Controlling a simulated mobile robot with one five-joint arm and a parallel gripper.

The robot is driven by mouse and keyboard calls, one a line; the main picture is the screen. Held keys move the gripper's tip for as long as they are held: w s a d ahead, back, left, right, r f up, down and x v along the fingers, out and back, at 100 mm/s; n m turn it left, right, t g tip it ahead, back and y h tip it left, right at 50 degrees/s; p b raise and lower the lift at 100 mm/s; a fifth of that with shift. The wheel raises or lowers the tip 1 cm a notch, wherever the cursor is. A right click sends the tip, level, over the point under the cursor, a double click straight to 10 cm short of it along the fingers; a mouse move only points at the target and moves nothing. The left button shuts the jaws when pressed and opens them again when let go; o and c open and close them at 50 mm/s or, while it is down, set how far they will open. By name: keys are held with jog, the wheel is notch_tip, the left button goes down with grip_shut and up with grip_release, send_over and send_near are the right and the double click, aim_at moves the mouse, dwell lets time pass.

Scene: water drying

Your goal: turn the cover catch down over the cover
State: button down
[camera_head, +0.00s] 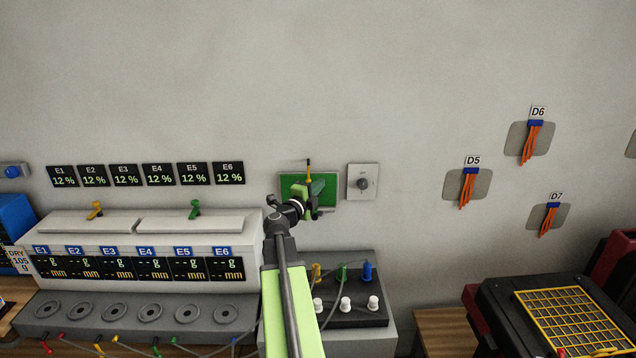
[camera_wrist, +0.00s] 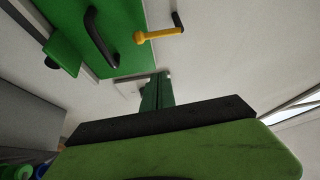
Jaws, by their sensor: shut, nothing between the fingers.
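The cover (camera_head: 325,190) is a green panel on the wall, partly hidden behind my wrist. In the wrist view the cover (camera_wrist: 125,45) shows a black bar handle (camera_wrist: 98,38). The cover catch (camera_head: 308,168) is a thin yellow lever with a black tip, standing upright at the cover's top edge. In the wrist view the catch (camera_wrist: 155,36) points out past the cover's edge onto bare wall. My gripper (camera_head: 316,203) is in front of the cover, below the catch. Its fingers (camera_wrist: 157,92) are shut and empty, apart from the catch.
A grey switch plate with a knob (camera_head: 362,183) is on the wall just right of the cover. Below stands a box with coloured and white knobs (camera_head: 345,303). A white bench unit (camera_head: 140,245) fills the left. The wall above is clear.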

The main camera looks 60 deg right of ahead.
jog(key=a, duration=0.6)
jog(key=shift+a, duration=0.25)
jog(key=shift+w, duration=0.2)
